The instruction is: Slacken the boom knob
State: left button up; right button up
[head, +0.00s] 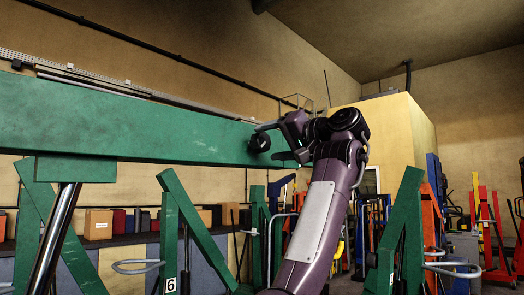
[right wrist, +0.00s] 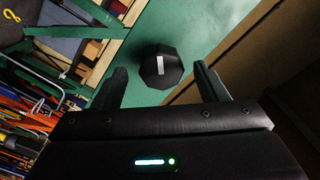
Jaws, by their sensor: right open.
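The boom knob (head: 260,142) is black and sits on the side of the green boom (head: 120,127), near its right end in the head view. In the right wrist view the knob (right wrist: 161,70) has a faceted, roughly eight-sided face with a white bar mark. My right gripper (head: 274,141) is at the knob, its arm rising from below. In the right wrist view the right gripper (right wrist: 159,68) is open, one finger on either side of the knob, with a visible gap on both sides. How deep the knob lies between the fingers is unclear. My left gripper is out of view.
A steel rod (head: 60,235) stands under the boom at left. Green slanted legs (head: 185,225) stand below it. A yellowish block (head: 385,135) and blue, orange and red equipment (head: 487,230) stand to the right. Space above the boom's right end looks clear.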

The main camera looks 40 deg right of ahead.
jog(key=s, duration=0.3)
jog(key=shift+s+d+b, duration=0.15)
jog(key=shift+s+b, duration=0.05)
jog(key=shift+b, duration=0.15)
